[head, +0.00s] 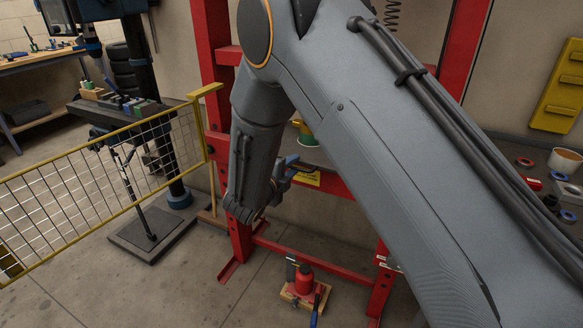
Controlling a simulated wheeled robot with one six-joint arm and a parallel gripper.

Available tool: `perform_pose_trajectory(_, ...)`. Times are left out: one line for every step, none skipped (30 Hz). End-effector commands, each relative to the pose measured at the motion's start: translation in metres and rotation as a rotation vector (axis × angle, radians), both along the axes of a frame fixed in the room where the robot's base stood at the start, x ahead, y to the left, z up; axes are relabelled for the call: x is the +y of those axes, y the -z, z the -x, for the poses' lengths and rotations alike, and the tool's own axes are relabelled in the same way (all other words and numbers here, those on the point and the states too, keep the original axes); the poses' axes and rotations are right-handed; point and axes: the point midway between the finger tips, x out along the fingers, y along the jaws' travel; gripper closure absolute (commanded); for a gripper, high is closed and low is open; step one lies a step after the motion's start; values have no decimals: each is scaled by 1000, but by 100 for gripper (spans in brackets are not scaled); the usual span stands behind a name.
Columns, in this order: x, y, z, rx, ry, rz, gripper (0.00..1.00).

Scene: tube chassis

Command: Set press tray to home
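The red press frame (213,70) stands behind my arm, with its upright posts partly covered. My gripper (284,174) is small and mostly hidden behind my wrist, close to the left part of the bed. I cannot tell whether it touches anything or whether its fingers are open.
A yellow mesh fence (100,190) stands at the left, in front of a dark drill stand (145,112). A wooden block (304,294) with a red bottle-like item (304,279) lies on the floor below the press. A bench with small parts (562,175) is at the right.

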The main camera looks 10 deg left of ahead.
Motion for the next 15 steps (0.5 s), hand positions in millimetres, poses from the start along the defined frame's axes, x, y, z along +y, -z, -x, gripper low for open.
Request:
perform_pose_trajectory(0, -1, 0, 0, 0, 0, 73)
perform_pose_trajectory(1, -1, 2, -1, 0, 0, 73)
perform_pose_trajectory(2, -1, 4, -1, -1, 0, 73)
perform_pose_trajectory(3, -2, 6, -1, -2, 0, 73)
perform_pose_trajectory(4, -3, 10, -1, -3, 0, 73)
perform_pose_trajectory(5, -4, 15, -1, -3, -1, 73)
perform_pose_trajectory(6, -5, 19, -1, -2, -1, 73)
perform_pose_trajectory(7, -6, 24, -1, -2, 0, 73)
perform_pose_trajectory(10, -7, 31, -1, -3, 1, 73)
perform_pose_trajectory(11, -8, 35, -1, -3, 0, 73)
perform_pose_trajectory(12, -9, 40, 0, -2, 0, 73)
perform_pose_trajectory(14, -10, 46, 0, -3, 0, 73)
perform_pose_trajectory(15, -11, 51, 0, -3, 0, 73)
perform_pose_trajectory(16, -12, 55, 0, -3, 0, 73)
perform_pose_trajectory(17, -13, 59, 1, -2, 0, 73)
